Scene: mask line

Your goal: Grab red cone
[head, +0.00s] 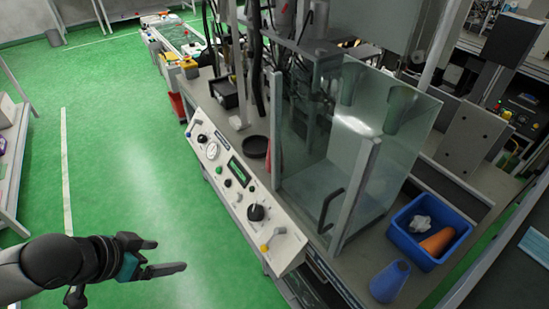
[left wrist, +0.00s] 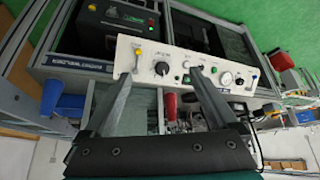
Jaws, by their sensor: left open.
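An orange-red cone (head: 437,242) lies on its side in a blue bin (head: 405,222) at the right end of the workbench in the head view, beside a crumpled white piece. A blue cone (head: 390,282) stands on the bench in front of the bin. My left gripper (head: 172,255) is open and empty over the green floor, left of the bench and far from the bin. In the left wrist view its two fingers (left wrist: 160,76) are spread towards the control panel, with nothing between them. My right gripper is not in view.
A machine with a clear guard (head: 348,125) stands on the bench left of the bin. A sloped control panel (head: 232,172) with knobs and gauges runs along the bench front. The green floor (head: 120,150) on the left is clear.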

